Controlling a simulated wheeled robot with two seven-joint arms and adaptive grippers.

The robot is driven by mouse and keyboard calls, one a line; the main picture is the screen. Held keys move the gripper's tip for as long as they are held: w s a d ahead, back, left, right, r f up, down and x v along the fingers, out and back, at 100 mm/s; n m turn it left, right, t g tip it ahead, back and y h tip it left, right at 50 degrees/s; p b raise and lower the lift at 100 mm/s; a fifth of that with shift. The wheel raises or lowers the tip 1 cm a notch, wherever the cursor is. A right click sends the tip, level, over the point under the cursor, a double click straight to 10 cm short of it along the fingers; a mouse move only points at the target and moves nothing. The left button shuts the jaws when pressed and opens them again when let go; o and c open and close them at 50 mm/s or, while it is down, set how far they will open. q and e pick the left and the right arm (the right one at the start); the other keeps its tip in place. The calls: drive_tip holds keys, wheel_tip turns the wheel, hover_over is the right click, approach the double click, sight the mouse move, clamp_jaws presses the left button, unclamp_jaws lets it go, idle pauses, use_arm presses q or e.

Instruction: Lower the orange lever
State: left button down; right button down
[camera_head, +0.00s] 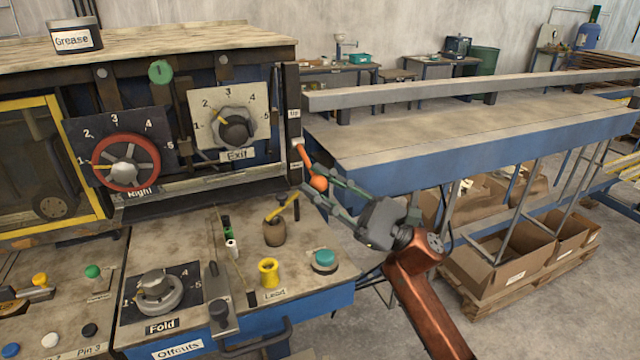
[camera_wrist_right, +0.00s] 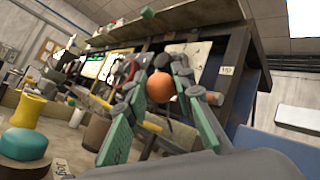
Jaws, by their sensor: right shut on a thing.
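The orange lever (camera_head: 308,163) sits on the right end post of the machine. Its thin arm slopes down and to the right to a round orange ball knob. In the right wrist view the orange knob (camera_wrist_right: 162,87) is between the green-padded fingers. My right gripper (camera_head: 322,183) reaches in from the right, with its fingers on both sides of the knob and shut on it. The lever's shaft is mostly hidden behind the knob in the wrist view. My left gripper is in neither view.
An "Up" label (camera_head: 293,113) is on the post above the lever. Below stand a brown pot (camera_head: 275,232), a yellow spool (camera_head: 269,272) and a teal button (camera_head: 325,259). A long blue-sided table (camera_head: 430,155) extends to the right; cardboard boxes (camera_head: 505,255) sit beneath it.

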drive_tip(key=c, duration=1.6)
unclamp_jaws()
drive_tip(key=shift+w+a+f, duration=0.1)
drive_tip(key=shift+w+f, duration=0.15)
drive_tip(key=shift+f, duration=0.1)
drive_tip(key=shift+s+r, duration=0.1)
drive_tip(key=v, duration=1.2)
